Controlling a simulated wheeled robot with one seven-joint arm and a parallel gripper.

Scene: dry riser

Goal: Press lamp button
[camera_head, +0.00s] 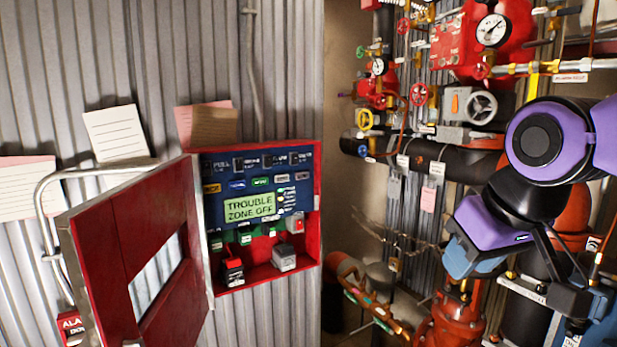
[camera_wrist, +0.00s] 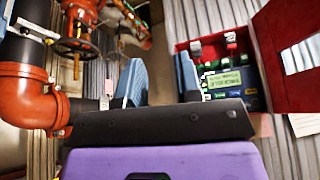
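The red alarm box (camera_head: 316,203) is on the corrugated wall with its red door (camera_head: 135,245) swung open to the left. Inside is a blue panel (camera_head: 222,170) with small coloured buttons (camera_head: 260,182) in a row and a green display (camera_head: 249,206) reading "TROUBLE ZONE OFF". The labels are too small to tell which button is the lamp one. My gripper (camera_head: 530,282) is at the right, well apart from the box. In the wrist view its two blue fingers (camera_wrist: 160,80) stand apart with nothing between them. The box shows there with its display (camera_wrist: 223,84).
Red and black pipes, valves and gauges (camera_head: 493,30) crowd the right wall near my arm. An orange pipe elbow (camera_wrist: 28,95) shows at left in the wrist view. A metal handrail (camera_head: 48,215) stands behind the door. Paper notes (camera_head: 115,133) hang on the wall.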

